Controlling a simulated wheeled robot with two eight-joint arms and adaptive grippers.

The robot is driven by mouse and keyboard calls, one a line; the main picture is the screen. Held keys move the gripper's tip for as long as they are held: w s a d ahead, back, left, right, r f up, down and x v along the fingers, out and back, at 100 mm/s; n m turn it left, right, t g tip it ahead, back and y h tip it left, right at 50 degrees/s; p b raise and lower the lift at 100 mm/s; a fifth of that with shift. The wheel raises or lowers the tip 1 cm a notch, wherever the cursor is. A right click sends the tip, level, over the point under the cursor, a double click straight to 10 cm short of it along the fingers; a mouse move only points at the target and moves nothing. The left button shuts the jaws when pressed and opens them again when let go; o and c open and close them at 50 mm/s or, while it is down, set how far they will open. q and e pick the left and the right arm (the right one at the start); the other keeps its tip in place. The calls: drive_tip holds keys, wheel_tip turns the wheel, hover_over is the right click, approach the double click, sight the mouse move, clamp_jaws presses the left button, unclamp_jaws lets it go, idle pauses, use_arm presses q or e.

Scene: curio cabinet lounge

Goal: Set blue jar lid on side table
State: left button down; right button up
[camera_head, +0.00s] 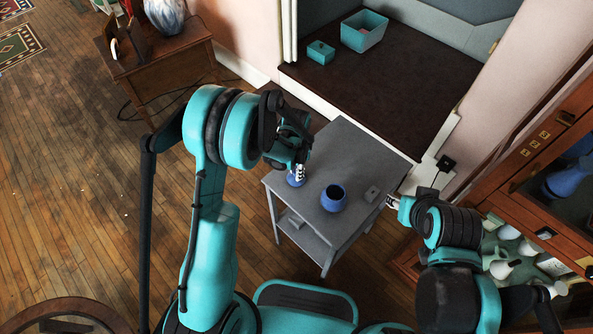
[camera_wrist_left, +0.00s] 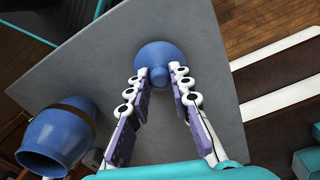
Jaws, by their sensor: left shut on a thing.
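The blue jar lid (camera_wrist_left: 160,53) is a round disc with a knob in the left wrist view; in the head view it shows as a small blue patch (camera_head: 295,181). My left gripper (camera_wrist_left: 158,77) is shut on its knob, over the grey side table (camera_head: 352,149) near its left edge. I cannot tell whether the lid touches the tabletop. The blue jar (camera_head: 333,198) stands open on the table, right of the lid; it also shows in the left wrist view (camera_wrist_left: 60,135). My right gripper (camera_head: 391,203) is beside the table's right corner; its fingers are too small to read.
A small grey item (camera_head: 372,193) lies at the table's right side. A wooden cabinet (camera_head: 540,165) with white and blue pottery stands at the right. A teal bin (camera_head: 364,31) and teal box (camera_head: 320,52) sit in the alcove. The table's back half is clear.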

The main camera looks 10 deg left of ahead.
use_arm(q)
drive_tip(key=c, duration=1.4)
unclamp_jaws()
drive_tip(key=shift+f, duration=0.1)
drive_tip(key=shift+o, duration=0.2)
drive_tip(key=shift+r+p, duration=0.3)
drive_tip(key=shift+p, duration=0.05)
drive_tip(key=s+a+r+n+t+p, duration=0.2)
drive_tip(key=s+r, duration=0.2)
drive_tip(key=r, duration=0.8)
drive_tip(key=s+a+r+n+t+p, duration=0.1)
drive_tip(key=s+a+r+n+p, duration=0.15)
drive_tip(key=r, duration=0.95)
drive_tip(key=s+a+r+n+t, duration=0.1)
drive_tip(key=s+n+t, duration=0.1)
drive_tip(key=s, duration=0.3)
drive_tip(key=s+a+r+n+t, duration=0.1)
drive_tip(key=s+r+n+t, duration=0.1)
drive_tip(key=s, duration=0.4)
drive_tip(key=shift+s+a+r+n, duration=0.15)
drive_tip(key=shift+a+r+n, duration=0.1)
drive_tip(key=shift+n, duration=0.4)
drive_tip(key=shift+b, duration=0.3)
